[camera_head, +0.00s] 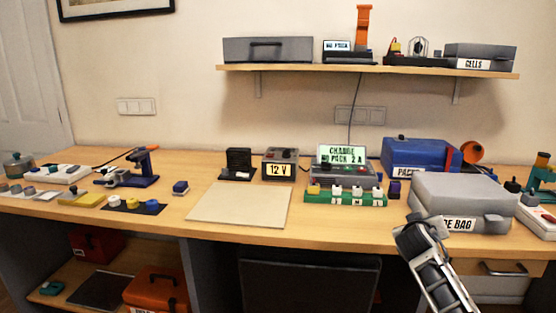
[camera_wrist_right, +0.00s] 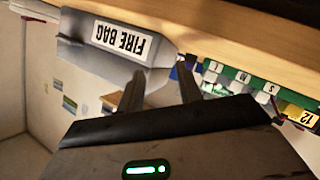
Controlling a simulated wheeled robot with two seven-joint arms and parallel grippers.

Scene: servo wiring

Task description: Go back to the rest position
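My right gripper (camera_head: 428,222) is in front of the table's front edge at the right, close to the grey case labelled "FIRE BAG" (camera_head: 437,190); the arm covers part of that label in the head view. In the right wrist view, my gripper's two fingers (camera_wrist_right: 160,88) stand apart with nothing seen between them, and the grey case (camera_wrist_right: 75,48) lies beyond them at upper left. I cannot tell from these frames whether the gripper touches the case. My left gripper is not in view.
The wooden table (camera_head: 330,227) holds a pale mat (camera_head: 240,204), a charger with a lit green screen (camera_head: 342,153), a green strip with pegs (camera_head: 345,199) and a blue case (camera_head: 413,153). A wall shelf (camera_head: 370,70) hangs above. A drawer handle (camera_head: 502,270) is below right.

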